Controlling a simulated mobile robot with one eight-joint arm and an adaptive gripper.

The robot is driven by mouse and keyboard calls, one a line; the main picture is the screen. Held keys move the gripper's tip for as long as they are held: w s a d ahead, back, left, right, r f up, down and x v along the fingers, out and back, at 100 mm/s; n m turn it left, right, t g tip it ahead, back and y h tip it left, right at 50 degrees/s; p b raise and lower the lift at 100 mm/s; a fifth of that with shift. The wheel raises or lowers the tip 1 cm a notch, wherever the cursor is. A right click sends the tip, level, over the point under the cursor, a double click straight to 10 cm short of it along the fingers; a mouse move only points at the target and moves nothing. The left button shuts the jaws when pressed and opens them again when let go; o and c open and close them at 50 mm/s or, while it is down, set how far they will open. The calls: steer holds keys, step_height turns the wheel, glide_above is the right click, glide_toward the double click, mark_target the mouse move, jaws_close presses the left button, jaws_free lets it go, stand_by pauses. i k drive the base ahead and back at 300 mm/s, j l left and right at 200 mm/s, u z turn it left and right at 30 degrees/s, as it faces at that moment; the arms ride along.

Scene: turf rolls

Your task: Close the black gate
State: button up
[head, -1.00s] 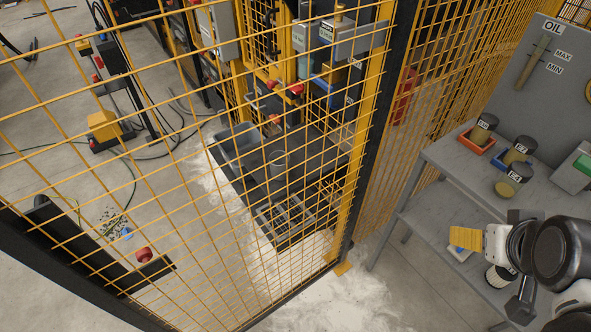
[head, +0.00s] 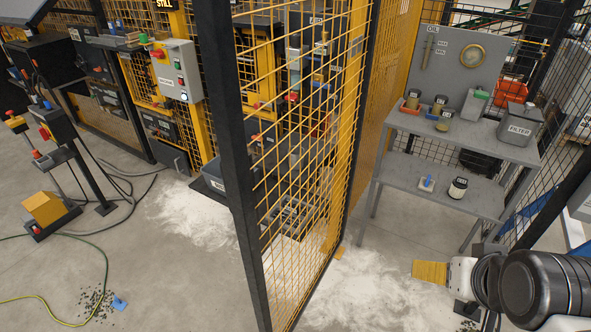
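The black gate (head: 240,190) is a black frame filled with yellow wire mesh. In the head view it stands at an angle in the middle, its near black upright toward me and its far side beside a black post (head: 362,110). Left of the near upright is an open gap into the machine area. My gripper (head: 428,272), with a yellow ribbed end, is at the lower right, clear of the gate. Its two fingers cannot be made out, and whether it holds anything cannot be told.
A grey shelf table (head: 455,140) with jars and an oil panel stands at right. White powder (head: 375,290) covers floor near the gate. At left are a pedestal with a yellow foot switch (head: 45,208), a green hose (head: 60,320) and a blue object (head: 119,303).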

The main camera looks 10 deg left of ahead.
mark_target(213, 18)
steer(key=j+z, duration=0.1)
steer(key=j, duration=0.35)
steer(key=j+z, duration=0.1)
steer(key=j, duration=0.35)
steer(key=k+j+z, duration=0.1)
steer(key=j, duration=0.35)
steer(key=k+j+z, duration=0.1)
steer(key=j, duration=0.35)
steer(key=j+z, duration=0.15)
steer(key=j, duration=0.25)
steer(key=k+j+z, duration=0.1)
steer(key=j, duration=0.35)
steer(key=k+u, duration=0.1)
steer(key=u, duration=0.2)
steer(key=k+j+u, duration=0.1)
steer(key=u, duration=0.15)
